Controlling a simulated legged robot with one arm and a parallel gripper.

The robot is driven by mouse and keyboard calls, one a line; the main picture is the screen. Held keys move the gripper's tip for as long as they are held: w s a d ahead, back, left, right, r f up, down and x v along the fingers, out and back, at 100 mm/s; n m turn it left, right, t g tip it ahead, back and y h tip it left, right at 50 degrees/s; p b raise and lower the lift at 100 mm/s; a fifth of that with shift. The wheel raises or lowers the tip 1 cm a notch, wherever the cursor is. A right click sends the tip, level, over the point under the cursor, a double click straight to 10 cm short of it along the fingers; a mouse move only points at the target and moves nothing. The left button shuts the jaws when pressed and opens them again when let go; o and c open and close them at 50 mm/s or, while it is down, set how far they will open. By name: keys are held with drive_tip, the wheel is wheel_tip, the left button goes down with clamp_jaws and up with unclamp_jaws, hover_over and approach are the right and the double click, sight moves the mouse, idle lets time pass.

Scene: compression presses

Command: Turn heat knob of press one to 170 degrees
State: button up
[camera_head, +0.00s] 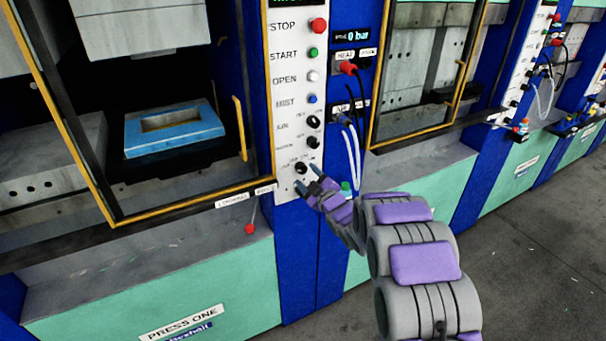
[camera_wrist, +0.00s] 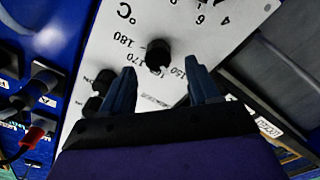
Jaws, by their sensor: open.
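The heat knob (camera_wrist: 158,54) is a black round knob on the white panel of press one, with °C and numbers such as 170 and 180 printed around it. It has a light mark on its edge that faces the scale near 170; the exact reading is hard to tell. In the head view the lowest black knob (camera_head: 301,168) on the panel seems to be this one. My gripper (camera_head: 306,178) is open in front of the panel's lower end. In the wrist view my gripper (camera_wrist: 163,78) has its two fingers apart and empty, with the knob beyond and between them.
Above on the panel (camera_head: 285,109) are further black knobs and red, green, white and blue buttons. The yellow-edged guard frame (camera_head: 243,127) and a press with a blue mould (camera_head: 175,127) stand to the left.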

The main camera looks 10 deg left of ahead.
sight(303, 171)
drive_tip(key=shift+x, duration=1.95)
drive_tip(key=c, duration=1)
